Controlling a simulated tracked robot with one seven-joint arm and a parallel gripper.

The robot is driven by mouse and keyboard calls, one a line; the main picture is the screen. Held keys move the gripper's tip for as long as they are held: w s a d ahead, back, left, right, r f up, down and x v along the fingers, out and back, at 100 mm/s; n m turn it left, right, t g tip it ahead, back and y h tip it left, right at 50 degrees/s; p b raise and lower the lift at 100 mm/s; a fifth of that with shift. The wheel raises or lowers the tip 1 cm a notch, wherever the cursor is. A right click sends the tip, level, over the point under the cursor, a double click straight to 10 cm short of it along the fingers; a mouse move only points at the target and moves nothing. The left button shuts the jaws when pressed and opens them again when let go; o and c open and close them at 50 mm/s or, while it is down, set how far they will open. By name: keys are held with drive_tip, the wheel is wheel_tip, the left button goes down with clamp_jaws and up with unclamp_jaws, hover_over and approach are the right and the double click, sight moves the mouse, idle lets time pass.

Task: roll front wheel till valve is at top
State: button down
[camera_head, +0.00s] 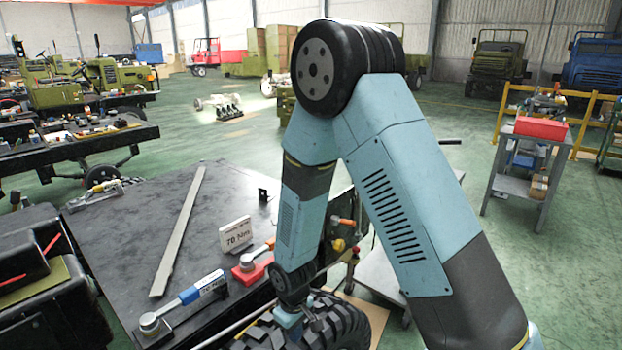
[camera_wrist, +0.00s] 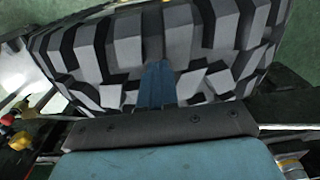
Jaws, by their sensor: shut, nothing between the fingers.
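The wheel with a black, chunky-treaded tire (camera_head: 345,325) is at the bottom centre of the head view, cut off by the lower edge. Its tread (camera_wrist: 215,35) fills the upper part of the wrist view. My gripper (camera_wrist: 158,72) is shut and empty, with its blue fingers pointing at the tread blocks. In the head view my gripper (camera_head: 290,320) is at the top of the tire. I cannot tell whether the fingertips touch the rubber. No valve is visible in either view; the rim is hidden.
A dark bench top (camera_head: 120,235) lies left of the wheel, with a long grey bar (camera_head: 178,235), a blue-handled torque wrench (camera_head: 185,297), a red-based tool (camera_head: 250,270) and a "70 Nm" sign (camera_head: 236,235). A grey cart (camera_head: 520,180) stands right.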

sight(307, 330)
drive_tip(key=shift+w+d, duration=0.15)
drive_tip(key=shift+w+d+f, duration=0.15)
drive_tip(key=shift+w+d, duration=0.4)
drive_tip(key=shift+w, duration=0.1)
drive_tip(key=shift+w+d, duration=0.2)
idle(0.6)
drive_tip(key=shift+w+d, duration=0.2)
drive_tip(key=shift+w+d+f, duration=0.2)
drive_tip(key=shift+w+d, duration=0.15)
drive_tip(key=shift+d, duration=0.05)
idle(0.4)
drive_tip(key=shift+d, duration=0.1)
drive_tip(key=shift+w+d+f, duration=0.1)
drive_tip(key=shift+w+d, duration=0.45)
drive_tip(key=shift+w, duration=0.05)
drive_tip(key=shift+w+d, duration=0.1)
